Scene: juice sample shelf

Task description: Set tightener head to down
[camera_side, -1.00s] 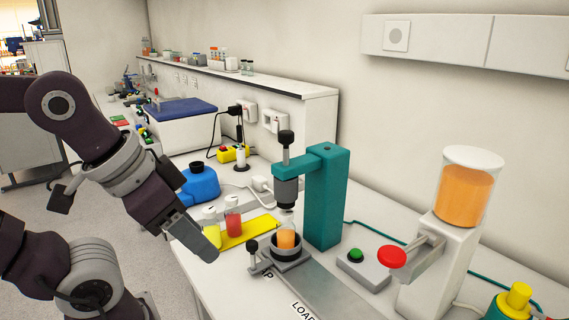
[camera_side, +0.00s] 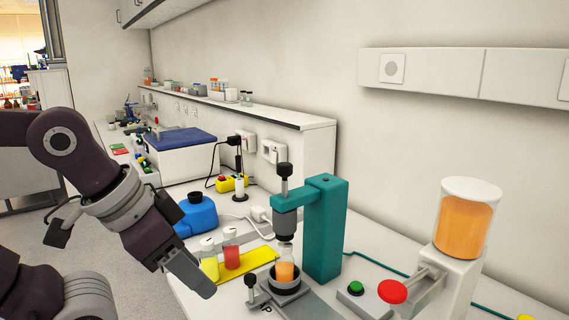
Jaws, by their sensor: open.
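The tightener is a teal stand (camera_side: 325,230) whose arm carries a grey cylindrical head (camera_side: 286,222) with a black knob (camera_side: 284,170) above it. The head's lower end is just above or at the neck of a clear bottle (camera_side: 285,271) of orange juice; I cannot tell whether they touch. The bottle stands upright in a dark round holder (camera_side: 284,289). My gripper (camera_side: 204,286) points down at the left of the tightener, apart from the head and knob. It is open, with nothing seen in it; its fingers overlap in this view.
A yellow tray (camera_side: 262,256) with a red bottle (camera_side: 231,257) and a yellow bottle (camera_side: 209,264) lies behind my gripper. A black-knobbed lever (camera_side: 251,281) stands beside the holder. A blue jug (camera_side: 198,215) is behind, and a juice dispenser (camera_side: 467,222) stands right.

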